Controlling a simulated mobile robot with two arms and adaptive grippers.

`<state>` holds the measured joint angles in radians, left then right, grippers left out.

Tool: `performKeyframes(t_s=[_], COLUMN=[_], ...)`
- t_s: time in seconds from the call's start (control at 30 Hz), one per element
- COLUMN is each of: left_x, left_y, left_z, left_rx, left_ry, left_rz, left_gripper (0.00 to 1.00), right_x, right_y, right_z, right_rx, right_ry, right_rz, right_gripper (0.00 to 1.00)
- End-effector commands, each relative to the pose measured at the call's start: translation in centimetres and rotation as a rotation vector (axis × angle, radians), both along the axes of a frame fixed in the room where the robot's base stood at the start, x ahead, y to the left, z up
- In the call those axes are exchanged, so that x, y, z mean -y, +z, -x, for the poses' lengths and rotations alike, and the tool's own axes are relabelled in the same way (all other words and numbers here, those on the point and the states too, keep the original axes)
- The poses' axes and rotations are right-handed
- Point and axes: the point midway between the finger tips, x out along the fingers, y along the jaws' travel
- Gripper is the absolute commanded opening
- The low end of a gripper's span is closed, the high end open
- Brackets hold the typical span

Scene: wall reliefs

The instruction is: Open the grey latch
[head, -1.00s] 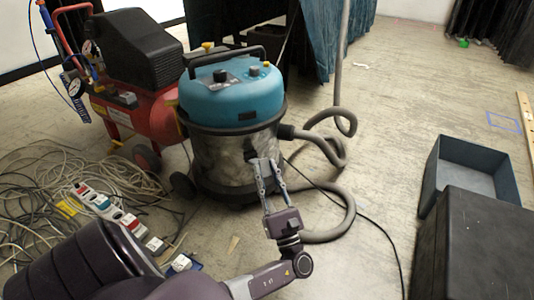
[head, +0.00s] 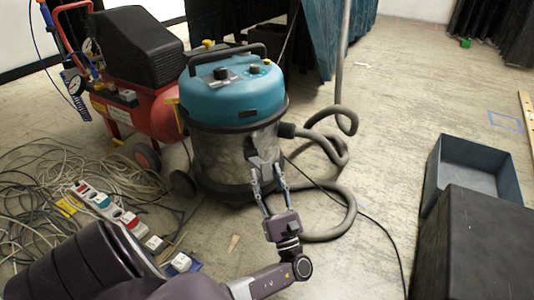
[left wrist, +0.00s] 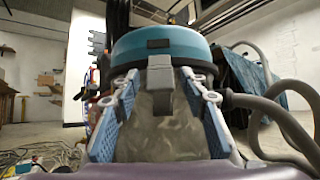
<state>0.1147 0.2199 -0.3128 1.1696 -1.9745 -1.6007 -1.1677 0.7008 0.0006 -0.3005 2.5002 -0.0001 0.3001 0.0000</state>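The grey latch (head: 261,158) is on the front of the vacuum cleaner (head: 233,95), just under its blue lid. In the left wrist view the latch (left wrist: 160,78) hangs down over the drum in the middle of the picture. My left gripper (head: 267,168) is open in front of the drum. In the left wrist view its two fingers (left wrist: 160,90) stand apart on either side of the latch, with clear space between them and it. Whether the fingertips touch the drum cannot be told. My right gripper is not in view.
A grey hose (head: 345,195) curls on the floor right of the vacuum. A red compressor (head: 150,110), tangled cables (head: 60,190) and a power strip (head: 110,212) lie to the left. A grey open bin (head: 470,165) and a black box (head: 475,245) stand at right.

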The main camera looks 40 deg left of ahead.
Motion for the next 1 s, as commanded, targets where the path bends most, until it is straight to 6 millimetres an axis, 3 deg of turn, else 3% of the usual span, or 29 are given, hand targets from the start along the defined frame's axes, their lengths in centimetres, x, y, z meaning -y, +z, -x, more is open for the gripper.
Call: performKeyframes(t_s=[0.37,0.8,1.0], left_x=[0.1,0.0,0.0], left_y=[0.9,7.5,9.6], left_z=[0.0,0.0,0.0], left_rx=[0.009,0.008,0.004], left_ry=[-0.002,-0.002,0.0], left_rz=[-0.001,-0.001,0.0], left_gripper=[0.41,0.41,0.41], right_x=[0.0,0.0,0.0], right_y=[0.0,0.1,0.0], right_z=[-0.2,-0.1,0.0], right_rx=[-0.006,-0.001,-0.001], right_ry=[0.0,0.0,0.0], right_rz=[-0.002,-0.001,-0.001], right_gripper=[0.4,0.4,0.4])
